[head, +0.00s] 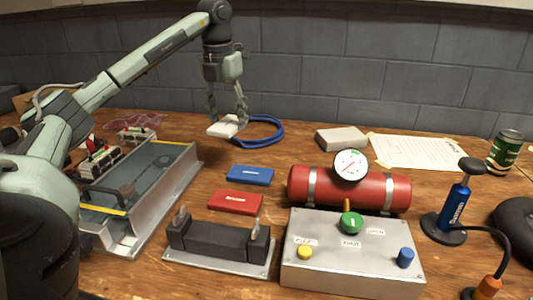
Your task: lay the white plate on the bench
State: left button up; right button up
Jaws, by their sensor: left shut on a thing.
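The white plate (220,130) is a small, pale, flat piece at the back of the wooden bench (310,150), left of a coiled blue cable. My left gripper (228,115) reaches down from above and is shut on the plate. The fingers hide part of it. The plate is at or very close to the bench top; I cannot tell whether it touches. My right gripper is not in view.
The blue cable coil (262,133) lies beside the plate. Blue (250,176) and red (236,202) packs lie nearer. A metal tray (165,200) stands left, a red tank (385,190) right, and a grey control box (350,255) in front. The grey block wall closes the back.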

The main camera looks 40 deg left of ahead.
pick_arm(q)
jog(key=shift+a+n, duration=0.4)
jog(key=shift+n, duration=0.2)
jog(key=shift+w+a+f+n, duration=0.1)
jog(key=shift+n, duration=0.2)
jog(key=p, duration=0.1)
send_over(266, 155)
notch_tip(266, 155, down, 7)
jog(key=shift+r, duration=0.15)
jog(key=shift+f, duration=2)
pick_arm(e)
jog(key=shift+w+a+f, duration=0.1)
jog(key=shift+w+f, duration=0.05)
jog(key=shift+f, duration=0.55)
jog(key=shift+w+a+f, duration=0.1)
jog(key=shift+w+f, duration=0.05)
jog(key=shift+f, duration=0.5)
pick_arm(q)
jog(key=shift+f, duration=0.1)
jog(key=o, duration=0.9)
jog(key=shift+f, duration=0.1)
jog(key=o, duration=0.4)
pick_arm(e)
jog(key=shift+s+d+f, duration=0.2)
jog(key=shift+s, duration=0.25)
